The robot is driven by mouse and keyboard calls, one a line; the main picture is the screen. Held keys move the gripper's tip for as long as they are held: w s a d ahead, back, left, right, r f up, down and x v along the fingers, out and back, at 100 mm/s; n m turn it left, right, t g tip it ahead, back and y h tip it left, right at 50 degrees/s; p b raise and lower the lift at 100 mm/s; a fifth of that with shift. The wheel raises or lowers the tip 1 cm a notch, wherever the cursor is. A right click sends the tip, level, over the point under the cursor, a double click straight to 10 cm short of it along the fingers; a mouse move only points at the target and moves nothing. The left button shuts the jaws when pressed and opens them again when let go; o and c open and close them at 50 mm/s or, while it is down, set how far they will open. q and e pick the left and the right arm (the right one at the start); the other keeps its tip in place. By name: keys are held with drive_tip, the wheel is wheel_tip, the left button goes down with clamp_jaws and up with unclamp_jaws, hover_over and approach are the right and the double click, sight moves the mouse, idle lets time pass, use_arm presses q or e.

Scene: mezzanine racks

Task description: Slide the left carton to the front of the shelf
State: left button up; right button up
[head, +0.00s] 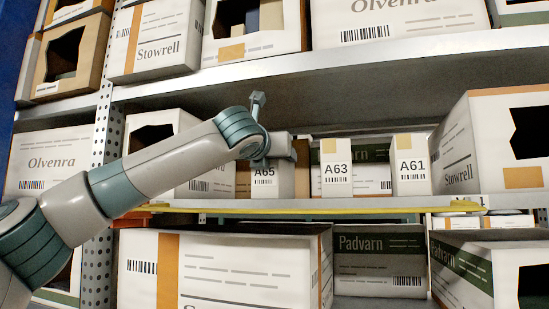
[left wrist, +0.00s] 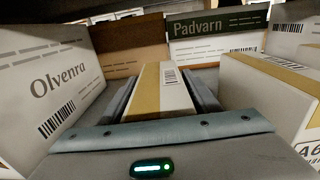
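The left carton (head: 265,183) is a small white box marked A65, upright on the middle shelf. My left gripper (head: 274,150) reaches over it from the front, and the forearm passes across the shelf's left part. In the left wrist view the carton (left wrist: 160,92), with a tan tape strip on top, lies between the two fingers of my left gripper (left wrist: 161,95). The fingers lie close along its sides with no clear gap. Its lower part is hidden there. My right gripper is in neither view. The shelf's front edge (head: 380,204) has a yellow strip beneath it.
Cartons A63 (head: 336,173) and A61 (head: 411,165) stand to the right on the same shelf. An Olvenra box (left wrist: 52,85) stands close on the left, and a dark-banded Padvarn box (left wrist: 218,38) behind. The upper shelf (head: 400,55) limits height above.

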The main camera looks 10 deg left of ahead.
use_arm(q)
drive_tip(key=shift+o, duration=0.9)
drive_tip(key=s+b, duration=0.8)
drive_tip(key=s, duration=0.9)
drive_tip(key=shift+s+a+b, duration=0.2)
drive_tip(key=shift+a+b, duration=0.05)
drive_tip(key=shift+b, duration=0.1)
